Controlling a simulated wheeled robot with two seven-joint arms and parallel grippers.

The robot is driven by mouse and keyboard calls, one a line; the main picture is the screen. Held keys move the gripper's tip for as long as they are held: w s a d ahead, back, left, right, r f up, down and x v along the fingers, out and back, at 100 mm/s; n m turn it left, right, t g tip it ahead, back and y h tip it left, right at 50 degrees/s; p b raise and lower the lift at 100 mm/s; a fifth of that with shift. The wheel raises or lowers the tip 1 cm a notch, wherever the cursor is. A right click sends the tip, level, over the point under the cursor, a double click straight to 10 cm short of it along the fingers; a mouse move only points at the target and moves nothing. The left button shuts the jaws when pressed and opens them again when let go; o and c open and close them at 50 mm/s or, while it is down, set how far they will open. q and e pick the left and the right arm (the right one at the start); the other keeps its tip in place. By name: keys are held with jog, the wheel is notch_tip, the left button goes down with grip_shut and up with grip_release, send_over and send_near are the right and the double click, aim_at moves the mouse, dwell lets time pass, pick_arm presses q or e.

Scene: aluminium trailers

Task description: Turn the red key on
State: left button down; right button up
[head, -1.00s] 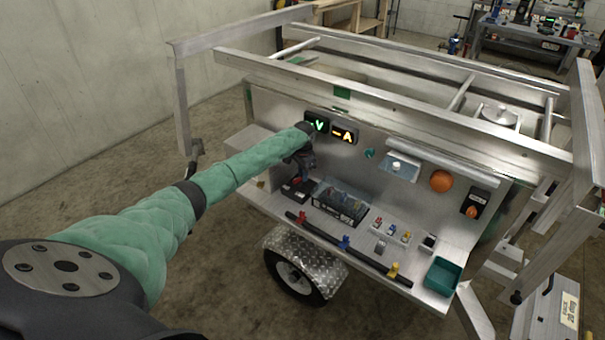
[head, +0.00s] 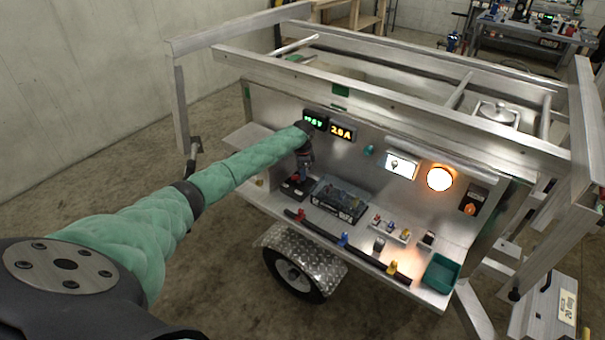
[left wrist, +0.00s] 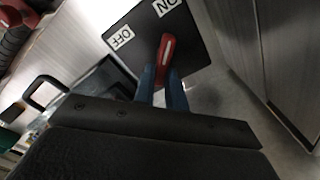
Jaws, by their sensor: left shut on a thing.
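The red key (left wrist: 167,46) sits on a dark plate (left wrist: 184,37) with white ON and OFF labels in the left wrist view. Its long side points roughly up toward the ON label (left wrist: 167,8), with OFF (left wrist: 121,38) to its left. My left gripper (left wrist: 162,78) is shut on the red key with its blue fingers. My right gripper is not in view.
The panel's two displays (head: 329,125) show lit digits, and the round lamp (head: 439,178) glows bright. A clear-lidded box (head: 338,200), small coloured parts and a green tray (head: 441,273) stand on the shelf. Aluminium frame bars (head: 400,105) run above the panel.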

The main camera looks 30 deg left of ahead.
pick_arm(q)
jog(key=shift+w+r, duration=0.1)
jog(key=shift+r, duration=0.05)
jog(key=c, duration=1.4)
grip_release()
jog(key=shift+c, duration=0.2)
